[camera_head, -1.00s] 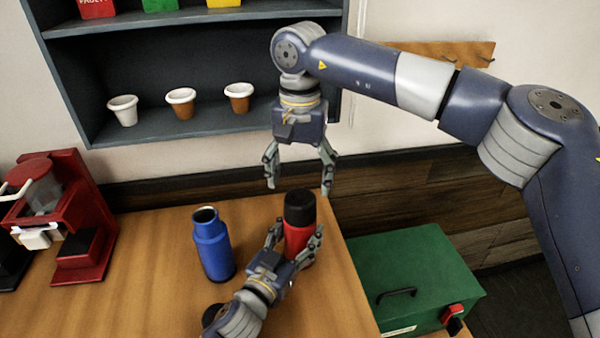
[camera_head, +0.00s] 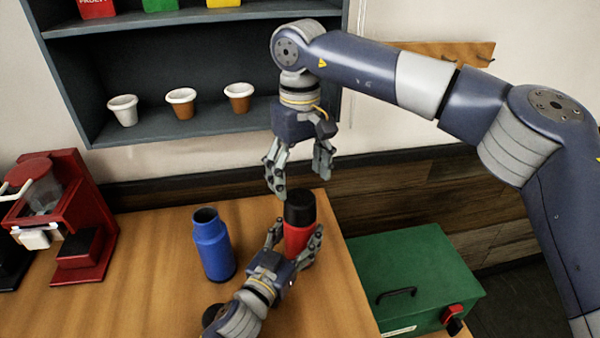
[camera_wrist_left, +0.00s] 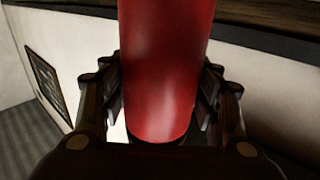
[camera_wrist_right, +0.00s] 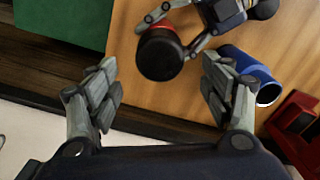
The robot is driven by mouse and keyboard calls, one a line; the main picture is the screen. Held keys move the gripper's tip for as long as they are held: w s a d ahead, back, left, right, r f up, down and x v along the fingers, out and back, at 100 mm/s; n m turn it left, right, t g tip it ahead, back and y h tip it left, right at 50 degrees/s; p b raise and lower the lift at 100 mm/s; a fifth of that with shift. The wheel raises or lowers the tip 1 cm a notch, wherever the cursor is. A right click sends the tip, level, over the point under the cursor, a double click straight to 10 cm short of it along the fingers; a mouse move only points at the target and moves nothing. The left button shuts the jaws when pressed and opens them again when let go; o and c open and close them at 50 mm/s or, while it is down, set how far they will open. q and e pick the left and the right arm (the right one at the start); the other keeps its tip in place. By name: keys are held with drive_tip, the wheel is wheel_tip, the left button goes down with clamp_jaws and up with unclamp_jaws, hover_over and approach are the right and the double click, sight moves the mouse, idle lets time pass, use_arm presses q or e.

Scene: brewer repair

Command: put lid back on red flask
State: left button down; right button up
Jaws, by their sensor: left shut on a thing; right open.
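The red flask (camera_head: 300,238) stands upright on the wooden table with a black lid (camera_head: 299,207) seated on its top. My left gripper (camera_head: 292,248) is shut around the flask's body; the red body also fills the left wrist view (camera_wrist_left: 165,70). My right gripper (camera_head: 298,180) is open and empty, pointing down just above the lid. In the right wrist view, the lid (camera_wrist_right: 160,55) lies ahead between the open fingers (camera_wrist_right: 158,90), apart from them.
An open blue flask (camera_head: 213,245) stands left of the red flask. A red brewer (camera_head: 85,215) is at the far left. A green box (camera_head: 415,280) sits right of the table. A shelf (camera_head: 170,128) with several small cups is behind.

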sight(300, 196)
wheel_tip(300, 196, down, 8)
drive_tip(key=shift+f, duration=0.1)
idle(0.4)
